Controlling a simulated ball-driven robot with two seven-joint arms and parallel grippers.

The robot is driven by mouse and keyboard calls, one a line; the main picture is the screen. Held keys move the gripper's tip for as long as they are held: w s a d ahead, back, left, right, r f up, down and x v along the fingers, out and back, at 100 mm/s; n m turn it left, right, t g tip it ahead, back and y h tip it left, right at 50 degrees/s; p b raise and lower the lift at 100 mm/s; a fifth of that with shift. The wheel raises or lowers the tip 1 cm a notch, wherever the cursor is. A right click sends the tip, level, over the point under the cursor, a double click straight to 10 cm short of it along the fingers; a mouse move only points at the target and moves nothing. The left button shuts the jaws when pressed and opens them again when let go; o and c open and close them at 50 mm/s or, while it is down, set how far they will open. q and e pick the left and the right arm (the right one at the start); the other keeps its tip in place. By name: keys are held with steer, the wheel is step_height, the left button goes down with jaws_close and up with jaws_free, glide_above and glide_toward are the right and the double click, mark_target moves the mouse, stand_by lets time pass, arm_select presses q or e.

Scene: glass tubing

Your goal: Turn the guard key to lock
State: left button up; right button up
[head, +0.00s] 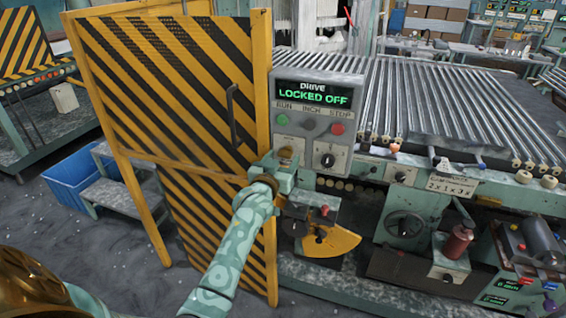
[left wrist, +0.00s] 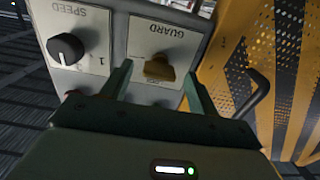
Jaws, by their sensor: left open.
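The brass guard key (left wrist: 160,68) sits on a pale plate marked GUARD (left wrist: 168,36) in the left wrist view. In the head view the key (head: 286,152) shows small, just beyond my left gripper (head: 283,167) at the lower left of the control panel. My left gripper (left wrist: 158,77) is open, with one finger on each side of the key and visible gaps between. The panel display (head: 314,94) reads DRIVE LOCKED OFF. My right gripper is in neither view.
A speed knob (left wrist: 66,47) is beside the guard plate. The yellow-and-black striped guard door (head: 170,85), with a dark handle (head: 233,115), stands left of the panel. A roller bed (head: 450,105) extends right. A blue crate (head: 85,180) is on the floor.

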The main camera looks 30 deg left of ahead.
arm_select(q)
steer(key=shift+w, duration=0.2)
steer(key=c, duration=1)
